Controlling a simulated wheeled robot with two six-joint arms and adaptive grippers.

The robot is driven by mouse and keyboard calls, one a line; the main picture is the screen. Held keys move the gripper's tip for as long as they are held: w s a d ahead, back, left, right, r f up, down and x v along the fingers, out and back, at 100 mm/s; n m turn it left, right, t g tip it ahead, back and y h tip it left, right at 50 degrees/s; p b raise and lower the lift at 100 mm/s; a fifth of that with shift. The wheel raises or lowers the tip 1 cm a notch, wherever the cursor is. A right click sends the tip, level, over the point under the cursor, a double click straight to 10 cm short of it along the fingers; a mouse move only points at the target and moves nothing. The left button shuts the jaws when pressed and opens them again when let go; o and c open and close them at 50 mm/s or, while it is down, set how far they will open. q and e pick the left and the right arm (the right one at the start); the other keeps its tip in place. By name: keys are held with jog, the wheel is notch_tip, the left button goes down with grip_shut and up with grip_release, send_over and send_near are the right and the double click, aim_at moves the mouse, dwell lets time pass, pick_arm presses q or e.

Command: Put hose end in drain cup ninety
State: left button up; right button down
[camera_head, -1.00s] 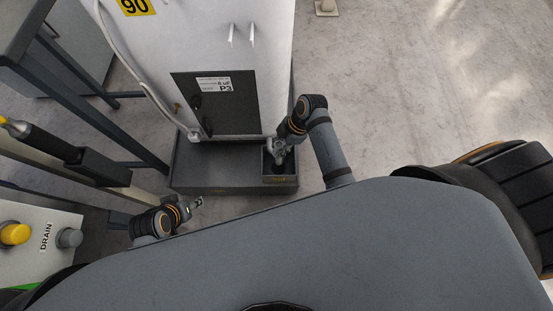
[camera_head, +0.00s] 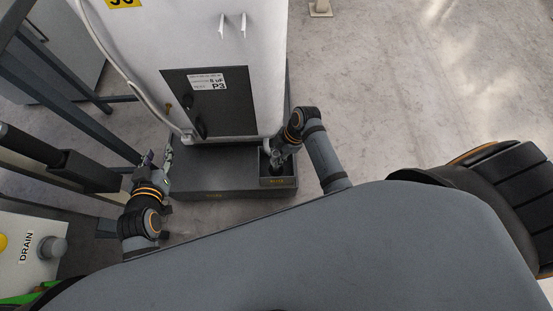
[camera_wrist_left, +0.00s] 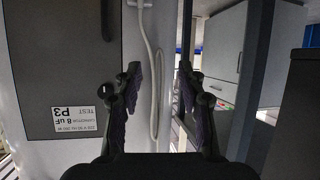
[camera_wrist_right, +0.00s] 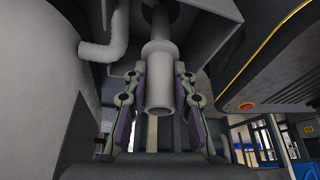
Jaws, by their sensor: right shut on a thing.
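My right gripper (camera_head: 277,158) points down over the small open box at the right end of the dark plinth, the drain cup (camera_head: 292,182). In the right wrist view its fingers (camera_wrist_right: 161,78) are shut on a light grey tube with a collar, the hose end (camera_wrist_right: 160,95). The tube's far end points into the dark box opening; its depth there is hidden. The pale hose (camera_head: 130,84) runs down the white cabinet's left side. My left gripper (camera_head: 158,160) is open and empty left of the plinth. The hose (camera_wrist_left: 155,75) shows beyond its fingers.
The white cabinet (camera_head: 262,60) with a dark P3 panel (camera_head: 208,105) stands on the plinth (camera_head: 215,188). Grey frame bars (camera_head: 75,110) and a DRAIN button box (camera_head: 28,265) are at left. The floor at right (camera_head: 400,90) is clear.

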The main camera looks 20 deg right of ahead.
jog(key=shift+f+b, duration=0.4)
jog(key=shift+f, duration=0.5)
jog(key=shift+f+b, duration=0.3)
jog(key=shift+f, duration=0.35)
pick_arm(q)
jog(key=w+r+t, duration=0.4)
jog(key=r+t, duration=0.3)
jog(key=r, duration=0.8)
jog(key=shift+a+r, duration=0.15)
jog(key=shift+a, duration=0.05)
pick_arm(e)
jog(key=shift+f, duration=0.15)
jog(key=c, duration=1.1)
grip_release()
